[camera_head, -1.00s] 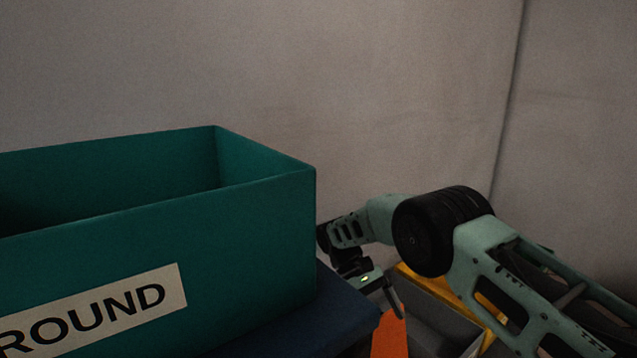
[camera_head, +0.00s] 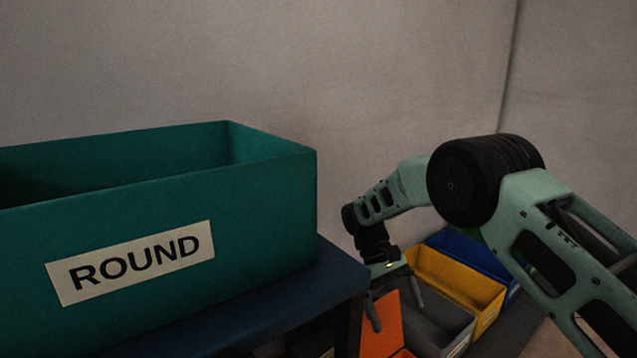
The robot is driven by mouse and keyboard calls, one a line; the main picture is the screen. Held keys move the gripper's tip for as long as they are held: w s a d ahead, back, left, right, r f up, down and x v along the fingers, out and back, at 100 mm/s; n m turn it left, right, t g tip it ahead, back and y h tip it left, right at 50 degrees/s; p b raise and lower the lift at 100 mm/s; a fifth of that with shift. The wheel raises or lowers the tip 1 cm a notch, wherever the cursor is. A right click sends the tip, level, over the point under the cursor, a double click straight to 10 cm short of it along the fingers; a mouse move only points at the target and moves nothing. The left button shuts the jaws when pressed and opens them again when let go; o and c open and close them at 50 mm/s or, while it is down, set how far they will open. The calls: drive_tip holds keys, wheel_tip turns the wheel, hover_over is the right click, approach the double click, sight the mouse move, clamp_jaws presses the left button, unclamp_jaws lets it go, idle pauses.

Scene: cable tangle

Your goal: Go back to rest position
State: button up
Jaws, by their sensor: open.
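My gripper (camera_head: 396,310) is at the end of my pale green arm, right of centre in the head view. It points down, and its two fingers are apart with nothing seen between them. It hangs to the right of the dark blue table's edge, in front of or above an orange bin. The picture does not settle how high it is over the bins.
A teal box (camera_head: 250,220) labelled ROUND stands on the dark blue table (camera_head: 300,300) at left. Orange (camera_head: 383,330), grey (camera_head: 452,335), yellow (camera_head: 470,285) and blue (camera_head: 460,245) bins lie low at right. A plain wall closes the back.

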drive_tip(key=s+d+r+m+t+y, duration=0.35)
drive_tip(key=s+d+r, duration=0.25)
drive_tip(key=d+r, duration=0.35)
drive_tip(key=s+d+r+m+t, duration=0.1)
drive_tip(key=s+d+t, duration=0.2)
drive_tip(key=s, duration=0.3)
drive_tip(key=s+d+r+m+t, duration=0.2)
drive_tip(key=s+d+t, duration=0.15)
drive_tip(key=s, duration=0.35)
drive_tip(key=s+a+r+n+g+y, duration=0.15)
drive_tip(key=s+a+n, duration=0.25)
drive_tip(key=s+a, duration=0.4)
drive_tip(key=s+a+r+n+g, duration=0.15)
drive_tip(key=s+a+n, duration=0.35)
drive_tip(key=a, duration=0.5)
wheel_tip(320, 180, up, 35)
drive_tip(key=m+p, duration=0.1)
drive_tip(key=p, duration=3.5)
drive_tip(key=shift+g+p, duration=0.3)
drive_tip(key=shift+a, duration=0.1)
